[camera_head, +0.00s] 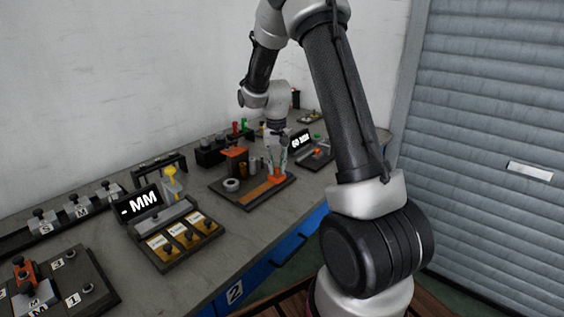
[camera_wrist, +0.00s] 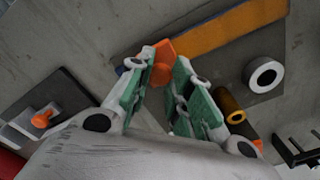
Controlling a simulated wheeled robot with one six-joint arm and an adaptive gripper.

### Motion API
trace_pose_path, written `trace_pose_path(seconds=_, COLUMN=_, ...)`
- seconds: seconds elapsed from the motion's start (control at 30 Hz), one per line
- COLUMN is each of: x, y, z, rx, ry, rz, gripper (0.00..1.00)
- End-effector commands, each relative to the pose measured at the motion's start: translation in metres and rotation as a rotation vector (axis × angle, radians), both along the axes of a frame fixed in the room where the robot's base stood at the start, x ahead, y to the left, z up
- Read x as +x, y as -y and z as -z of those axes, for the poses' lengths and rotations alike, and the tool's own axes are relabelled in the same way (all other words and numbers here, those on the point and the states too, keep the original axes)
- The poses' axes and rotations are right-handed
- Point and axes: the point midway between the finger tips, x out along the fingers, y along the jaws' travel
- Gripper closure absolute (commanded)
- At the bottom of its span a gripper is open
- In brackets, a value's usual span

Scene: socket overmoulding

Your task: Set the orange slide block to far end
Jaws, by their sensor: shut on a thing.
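The orange slide block (camera_head: 277,175) sits at the right end of the tan slide track (camera_head: 258,192) on a dark base plate (camera_head: 243,206). In the wrist view the orange block (camera_wrist: 163,62) lies between my fingertips, at the left end of the orange-tan track (camera_wrist: 225,28). My gripper (camera_head: 277,168) reaches down from above, and its green-padded fingers (camera_wrist: 161,75) close on the block. The fingers hide parts of the block's sides. I cannot tell whether the block touches the end of the track.
A white ring (camera_head: 232,184) and a brass cylinder (camera_head: 243,172) stand on the same plate. A display reading "60 MM" (camera_head: 299,140) is behind to the right. A "- MM" display (camera_head: 139,204) and a drawer-like unit with labels (camera_head: 178,243) stand to the left.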

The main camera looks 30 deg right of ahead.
Motion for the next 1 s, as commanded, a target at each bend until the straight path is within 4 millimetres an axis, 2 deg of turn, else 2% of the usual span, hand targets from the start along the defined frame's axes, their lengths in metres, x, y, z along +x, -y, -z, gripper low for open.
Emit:
trace_pose_path(seconds=0.1, x=-0.01, y=-0.029, z=0.0, rx=0.0, ry=-0.001, rz=-0.007, gripper=1.0)
trace_pose_path(seconds=0.3, x=-0.026, y=-0.073, z=0.0, rx=0.0, ry=0.0, rz=-0.006, gripper=1.0)
trace_pose_path(seconds=0.5, x=-0.037, y=-0.103, z=0.0, rx=0.0, ry=0.0, rz=-0.004, gripper=1.0)
trace_pose_path(seconds=0.7, x=-0.042, y=-0.115, z=0.0, rx=0.0, ry=-0.001, rz=-0.001, gripper=1.0)
trace_pose_path(seconds=1.0, x=-0.042, y=-0.117, z=0.0, rx=0.002, ry=-0.001, rz=0.0, gripper=1.0)
